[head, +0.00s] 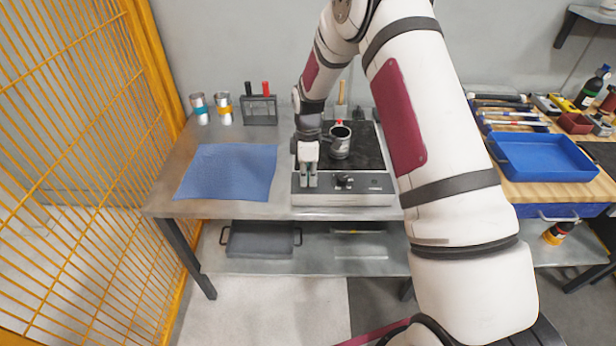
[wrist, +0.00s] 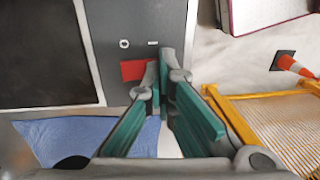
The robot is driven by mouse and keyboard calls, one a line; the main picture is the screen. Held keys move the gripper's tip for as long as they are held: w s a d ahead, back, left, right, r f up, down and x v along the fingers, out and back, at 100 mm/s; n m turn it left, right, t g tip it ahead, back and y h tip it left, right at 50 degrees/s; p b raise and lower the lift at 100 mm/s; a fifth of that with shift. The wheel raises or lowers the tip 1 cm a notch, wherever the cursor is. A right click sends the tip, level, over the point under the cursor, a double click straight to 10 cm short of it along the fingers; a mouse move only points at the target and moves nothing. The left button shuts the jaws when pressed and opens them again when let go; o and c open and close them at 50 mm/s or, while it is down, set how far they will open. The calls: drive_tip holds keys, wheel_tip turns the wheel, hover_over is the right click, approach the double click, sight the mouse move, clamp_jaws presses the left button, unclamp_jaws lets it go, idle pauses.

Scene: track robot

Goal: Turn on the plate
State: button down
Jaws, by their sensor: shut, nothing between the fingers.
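The plate (head: 367,144) is a black flat top on a grey body, standing on the metal table. My gripper (head: 308,184) points down at the left end of this panel, shut and empty. In the wrist view my gripper (wrist: 160,75) has its green-padded fingers together at the tips. A red switch-like patch (wrist: 134,70) lies on the grey panel (wrist: 140,22) right beside the fingertips, partly covered by one finger. I cannot tell whether they touch. In the head view my gripper hides this patch.
A dark metal mug (head: 340,143) stands on the plate. A blue cloth (head: 228,172) lies to the left. Two cans (head: 200,108) and a dark holder (head: 260,110) stand behind it. A blue tray (head: 545,158) is on the right bench. A yellow mesh fence (head: 75,130) borders the left.

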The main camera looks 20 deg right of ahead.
drive_tip(key=shift+w+d+r+b, duration=0.2)
drive_tip(key=shift+w+d+b, duration=0.05)
drive_tip(key=shift+w+b, duration=0.45)
wheel_tip(320, 180, up, 14)
drive_tip(key=s, duration=0.1)
drive_tip(key=shift+s+a+p, duration=0.3)
drive_tip(key=shift+s+p, duration=0.05)
drive_tip(key=shift+p, duration=0.1)
drive_tip(key=shift+r, duration=0.1)
idle(0.4)
